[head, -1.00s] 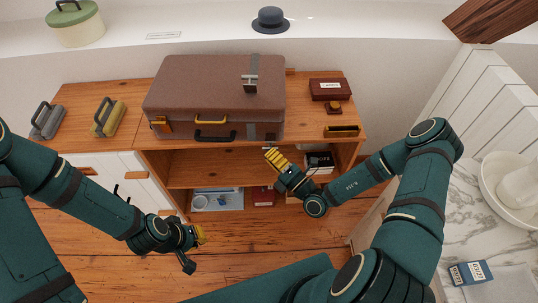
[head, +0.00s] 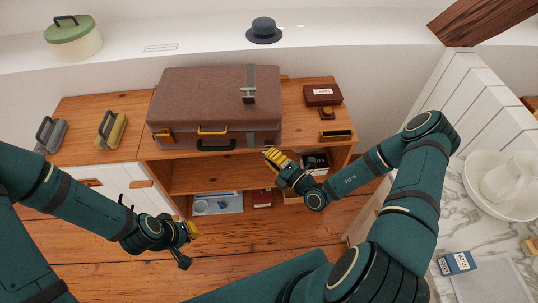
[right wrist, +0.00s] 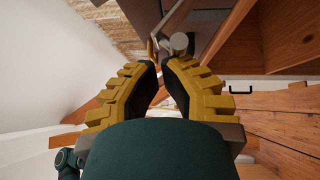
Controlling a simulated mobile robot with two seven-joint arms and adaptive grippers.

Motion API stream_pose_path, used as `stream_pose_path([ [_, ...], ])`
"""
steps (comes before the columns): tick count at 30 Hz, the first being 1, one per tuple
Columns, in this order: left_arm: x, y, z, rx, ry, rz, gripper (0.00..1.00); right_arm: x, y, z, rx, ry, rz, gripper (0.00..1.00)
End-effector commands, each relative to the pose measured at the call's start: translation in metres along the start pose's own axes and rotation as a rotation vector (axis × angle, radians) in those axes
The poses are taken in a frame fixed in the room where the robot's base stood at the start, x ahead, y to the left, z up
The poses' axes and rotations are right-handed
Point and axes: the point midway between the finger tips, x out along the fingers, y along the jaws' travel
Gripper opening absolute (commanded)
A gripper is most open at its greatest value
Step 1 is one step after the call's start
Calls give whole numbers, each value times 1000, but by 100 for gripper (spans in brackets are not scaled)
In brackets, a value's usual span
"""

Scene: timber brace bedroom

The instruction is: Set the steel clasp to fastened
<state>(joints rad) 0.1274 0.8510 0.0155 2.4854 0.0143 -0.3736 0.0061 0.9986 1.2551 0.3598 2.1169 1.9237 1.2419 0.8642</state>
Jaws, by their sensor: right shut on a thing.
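The brown suitcase (head: 214,100) lies closed on the wooden cabinet, with a grey strap and a steel buckle (head: 248,96) on its lid. In the right wrist view a steel clasp part (right wrist: 180,42) with a rounded grey end stands at the fingertips, beside a thin brass-coloured piece. My right gripper (head: 270,154) is at the suitcase's lower right front; its yellow fingers (right wrist: 161,68) are closed on the steel clasp. The exact contact is partly hidden. My left gripper (head: 192,231) hangs low over the floor, away from the suitcase; its jaw opening is unclear.
The open shelf (head: 200,172) lies below. A red box (head: 322,95) stands right of the suitcase; yellow (head: 112,130) and grey (head: 50,135) handled items stand left.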

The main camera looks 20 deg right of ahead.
Motion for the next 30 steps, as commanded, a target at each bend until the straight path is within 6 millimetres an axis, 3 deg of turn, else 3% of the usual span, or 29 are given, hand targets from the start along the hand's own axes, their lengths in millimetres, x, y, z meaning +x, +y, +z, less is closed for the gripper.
stream_pose_path([
  [14,-50,17,-10,-2,10,7,0,10,23,12,150,-2,-151,0],
  [21,-70,23,-11,-2,8,11,0,18,32,20,146,-1,-147,0],
  [26,-80,26,-12,-3,8,13,0,26,39,28,145,-1,-146,0],
  [30,-76,25,-12,-3,8,13,0,24,35,26,147,0,-147,0],
])
